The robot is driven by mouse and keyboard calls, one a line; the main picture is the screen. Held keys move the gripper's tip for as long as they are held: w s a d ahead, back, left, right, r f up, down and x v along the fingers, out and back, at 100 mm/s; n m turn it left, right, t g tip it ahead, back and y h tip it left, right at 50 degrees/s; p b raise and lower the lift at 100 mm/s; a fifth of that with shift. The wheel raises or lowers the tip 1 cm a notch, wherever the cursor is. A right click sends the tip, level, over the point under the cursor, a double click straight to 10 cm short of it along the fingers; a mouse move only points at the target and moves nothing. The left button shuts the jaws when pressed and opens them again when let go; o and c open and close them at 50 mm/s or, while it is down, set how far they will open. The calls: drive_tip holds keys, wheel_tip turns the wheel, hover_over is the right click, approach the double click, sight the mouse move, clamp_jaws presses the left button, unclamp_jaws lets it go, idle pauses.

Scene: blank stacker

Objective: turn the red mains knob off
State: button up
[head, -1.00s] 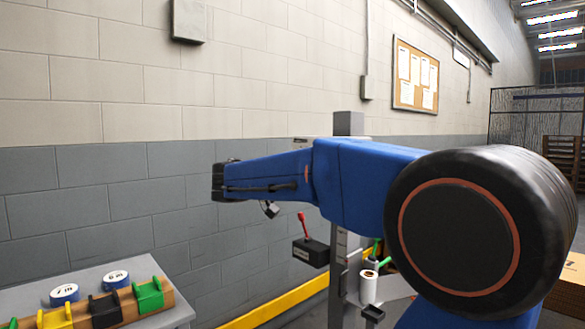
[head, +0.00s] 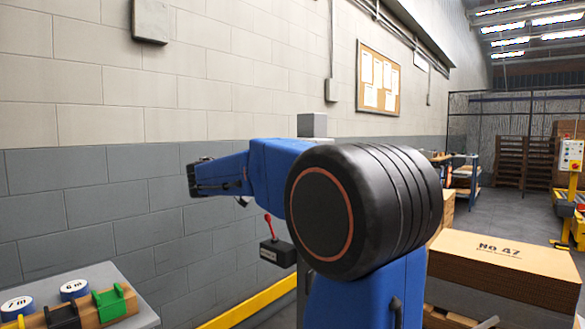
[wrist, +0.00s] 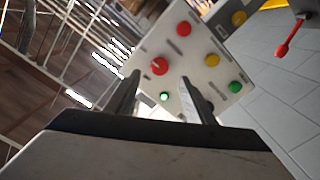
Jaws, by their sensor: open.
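In the wrist view a pale control panel (wrist: 205,50), tilted in the picture, lies beyond my gripper (wrist: 160,77). The red knob (wrist: 159,66), with a small pale mark, shows between the two dark fingertips. The fingers are spread and empty; no contact with the knob is visible. A plain red button (wrist: 184,28) sits above and right of it. A lit green lamp (wrist: 164,96) shows below it between the fingers. The knob's exact setting is too small to read.
A black box (head: 277,252) with a red lever hangs beside my arm; the lever (wrist: 290,38) also shows in the wrist view. Boxes (head: 505,262) stand at right. A table (head: 90,277) with tape rolls is at lower left. Grey floor (head: 505,215) shows between boxes and racks.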

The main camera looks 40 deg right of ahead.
drive_tip(key=d, duration=0.8)
drive_tip(key=shift+w, duration=0.3)
drive_tip(key=shift+d, duration=0.1)
drive_tip(key=c, duration=1.1)
